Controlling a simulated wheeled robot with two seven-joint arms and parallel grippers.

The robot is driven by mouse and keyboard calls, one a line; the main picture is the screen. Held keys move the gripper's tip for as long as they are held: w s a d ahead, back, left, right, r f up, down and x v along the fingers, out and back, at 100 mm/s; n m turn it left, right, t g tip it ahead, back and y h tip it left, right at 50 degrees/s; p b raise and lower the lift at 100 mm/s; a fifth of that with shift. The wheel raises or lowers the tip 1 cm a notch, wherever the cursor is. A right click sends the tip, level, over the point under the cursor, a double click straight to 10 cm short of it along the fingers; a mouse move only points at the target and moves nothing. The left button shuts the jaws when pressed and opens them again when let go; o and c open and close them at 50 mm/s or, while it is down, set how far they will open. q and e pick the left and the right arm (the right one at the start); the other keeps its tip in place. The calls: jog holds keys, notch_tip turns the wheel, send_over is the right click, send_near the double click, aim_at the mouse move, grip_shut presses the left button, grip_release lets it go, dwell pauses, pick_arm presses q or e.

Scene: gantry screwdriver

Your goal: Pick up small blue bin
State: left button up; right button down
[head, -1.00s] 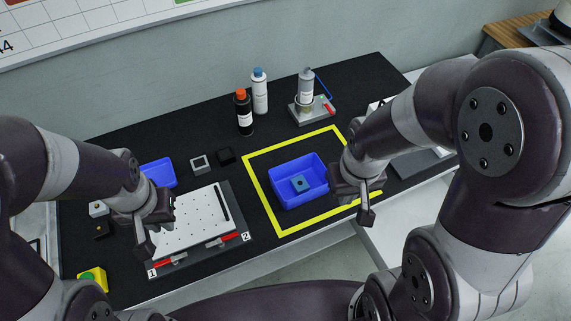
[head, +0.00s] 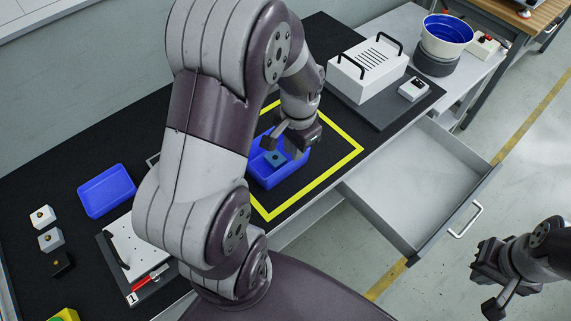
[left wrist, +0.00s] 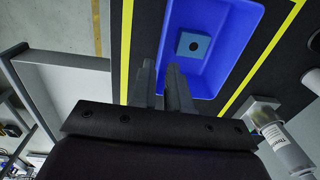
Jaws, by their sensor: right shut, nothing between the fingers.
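A blue bin (head: 262,174) sits on the black table inside a yellow taped square, with a small blue-grey block (head: 274,158) with a dark hole inside it. The bin also shows in the left wrist view (left wrist: 215,75). My left gripper (head: 284,146) is over the bin, pointing down, its fingers apart. In the left wrist view the fingers (left wrist: 160,80) are at the bin's side wall; I cannot tell whether they touch it. A second blue bin (head: 107,190), empty, lies further left. My right gripper (head: 490,290) is shut and empty, over the floor at far right.
A white slotted box with black handles (head: 367,70) stands right of the square. An open drawer (head: 415,185) juts out below the table's front edge. A white plate fixture (head: 128,245) and small blocks are at left. A bottle (left wrist: 288,145) shows in the left wrist view.

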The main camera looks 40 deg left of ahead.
aim_at(291, 173)
pick_arm(q)
jog(key=f, duration=0.2)
jog(key=f+b, duration=0.1)
jog(key=f, duration=0.5)
jog(key=shift+w+a+f, duration=0.15)
jog(key=shift+a+f, duration=0.1)
jog(key=shift+a, duration=0.05)
jog(key=shift+r, duration=0.1)
grip_shut()
